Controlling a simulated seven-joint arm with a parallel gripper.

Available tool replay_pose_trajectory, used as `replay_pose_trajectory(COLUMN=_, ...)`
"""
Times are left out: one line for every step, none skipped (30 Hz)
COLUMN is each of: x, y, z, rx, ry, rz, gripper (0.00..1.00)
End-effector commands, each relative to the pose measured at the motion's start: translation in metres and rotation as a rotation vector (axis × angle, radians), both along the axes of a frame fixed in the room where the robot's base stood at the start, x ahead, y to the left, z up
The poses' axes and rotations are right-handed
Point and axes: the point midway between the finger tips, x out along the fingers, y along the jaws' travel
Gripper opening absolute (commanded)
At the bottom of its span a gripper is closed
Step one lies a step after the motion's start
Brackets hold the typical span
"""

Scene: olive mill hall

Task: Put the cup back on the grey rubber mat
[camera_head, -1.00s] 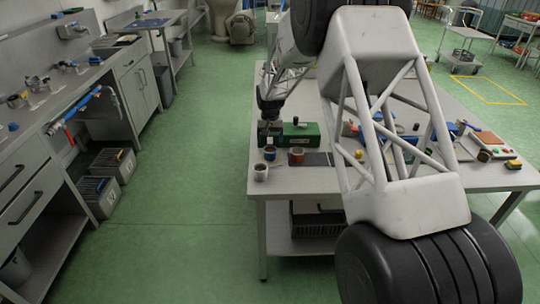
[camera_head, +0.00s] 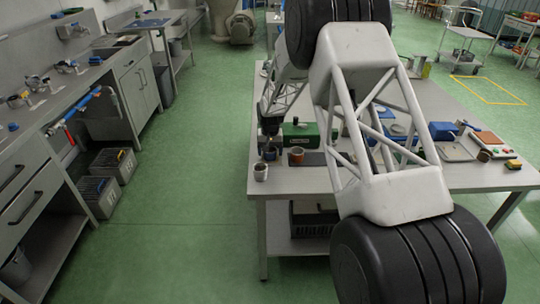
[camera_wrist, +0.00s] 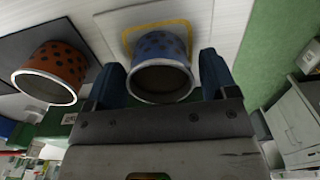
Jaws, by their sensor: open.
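A blue speckled cup (camera_wrist: 162,75) is in the wrist view, its pale rim towards the camera, between the two fingers of my gripper (camera_wrist: 162,66). The jaws are open, one finger on each side; I cannot tell whether they touch it. In the head view my gripper (camera_head: 270,134) is just above this cup (camera_head: 270,153) near the table's left edge. A dark grey mat (camera_head: 315,158) lies to the right, partly hidden by my arm; it shows in the wrist view (camera_wrist: 18,53). An orange-brown speckled cup (camera_wrist: 52,72) stands at the mat.
A pale square with a yellow outline (camera_wrist: 147,25) lies by the blue cup. A green box (camera_head: 302,135) is behind the orange-brown cup. Green floor lies left of the table.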

Motion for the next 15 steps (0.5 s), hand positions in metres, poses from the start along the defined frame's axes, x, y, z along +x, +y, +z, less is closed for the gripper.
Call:
replay_pose_trajectory(x=0.0000, y=0.0000, z=0.0000, rx=0.000, ry=0.000, rz=0.000, gripper=0.79)
replay_pose_trajectory(x=0.0000, y=0.0000, z=0.0000, rx=0.000, ry=0.000, rz=0.000, gripper=0.79)
replay_pose_trajectory(x=0.0000, y=0.0000, z=0.0000, rx=0.000, ry=0.000, rz=0.000, gripper=0.79)
replay_pose_trajectory(x=0.0000, y=0.0000, z=0.0001, rx=0.000, ry=0.000, rz=0.000, gripper=0.79)
replay_pose_trajectory(x=0.0000, y=0.0000, z=0.0001, rx=0.000, ry=0.000, rz=0.000, gripper=0.79)
replay_pose_trajectory(x=0.0000, y=0.0000, z=0.0001, rx=0.000, ry=0.000, rz=0.000, gripper=0.76)
replay_pose_trajectory(x=0.0000, y=0.0000, z=0.0001, rx=0.000, ry=0.000, rz=0.000, gripper=0.71)
replay_pose_trajectory(x=0.0000, y=0.0000, z=0.0001, rx=0.000, ry=0.000, rz=0.000, gripper=0.66)
replay_pose_trajectory(x=0.0000, y=0.0000, z=0.0001, rx=0.000, ry=0.000, rz=0.000, gripper=0.60)
replay_pose_trajectory(x=0.0000, y=0.0000, z=0.0002, rx=0.000, ry=0.000, rz=0.000, gripper=0.56)
replay_pose_trajectory(x=0.0000, y=0.0000, z=0.0002, rx=0.000, ry=0.000, rz=0.000, gripper=0.51)
replay_pose_trajectory(x=0.0000, y=0.0000, z=0.0002, rx=0.000, ry=0.000, rz=0.000, gripper=0.45)
replay_pose_trajectory(x=0.0000, y=0.0000, z=0.0002, rx=0.000, ry=0.000, rz=0.000, gripper=0.44)
replay_pose_trajectory(x=0.0001, y=0.0000, z=0.0004, rx=0.000, ry=0.000, rz=0.000, gripper=0.44)
replay_pose_trajectory(x=0.0001, y=0.0000, z=0.0005, rx=0.000, ry=0.000, rz=0.000, gripper=0.42)
